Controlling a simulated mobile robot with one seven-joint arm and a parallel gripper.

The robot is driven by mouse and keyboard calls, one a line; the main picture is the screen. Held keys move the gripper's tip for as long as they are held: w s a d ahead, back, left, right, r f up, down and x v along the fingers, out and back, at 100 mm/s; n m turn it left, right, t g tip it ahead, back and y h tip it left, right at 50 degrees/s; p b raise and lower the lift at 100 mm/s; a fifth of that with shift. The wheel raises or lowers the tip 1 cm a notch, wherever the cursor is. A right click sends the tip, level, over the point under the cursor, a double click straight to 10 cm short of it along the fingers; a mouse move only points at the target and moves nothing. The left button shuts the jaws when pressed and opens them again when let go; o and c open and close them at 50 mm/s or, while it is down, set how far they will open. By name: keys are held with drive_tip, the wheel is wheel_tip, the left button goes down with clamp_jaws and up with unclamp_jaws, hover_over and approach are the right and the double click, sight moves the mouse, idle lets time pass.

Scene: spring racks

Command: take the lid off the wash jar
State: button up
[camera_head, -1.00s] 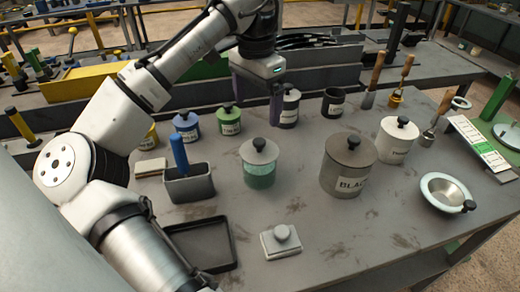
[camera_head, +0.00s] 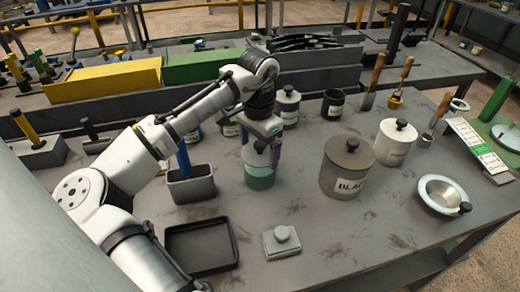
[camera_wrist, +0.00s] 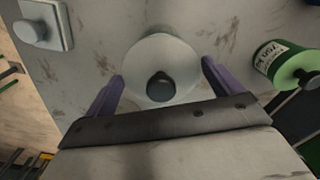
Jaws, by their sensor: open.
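The jar under my gripper has a see-through body with green contents (camera_head: 259,182) and a pale round lid (camera_head: 251,157) with a dark knob. I take it as the wash jar, though I see no readable label on it. In the wrist view the lid (camera_wrist: 160,52) faces me, with its black knob (camera_wrist: 160,87) near the middle. My gripper (camera_head: 262,150) is open just above the jar, partly hiding the lid in the head view. In the wrist view my gripper (camera_wrist: 161,82) has one purple finger on each side of the knob, apart from it.
A large grey jar labelled BLA… (camera_head: 346,177) stands to the right, with a white jar (camera_head: 395,146) behind it. A grey holder (camera_head: 192,190) with a blue handle stands close on the left. A black tray (camera_head: 200,268) and a small knobbed block (camera_head: 282,243) lie in front.

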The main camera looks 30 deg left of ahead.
sight(259, 143)
drive_tip(key=shift+f, duration=0.2)
drive_tip(key=c, duration=0.6)
drive_tip(key=shift+c, duration=0.2)
drive_tip(key=shift+r, duration=0.1)
wheel_tip(259, 143, up, 20)
drive_tip(key=b, duration=0.1)
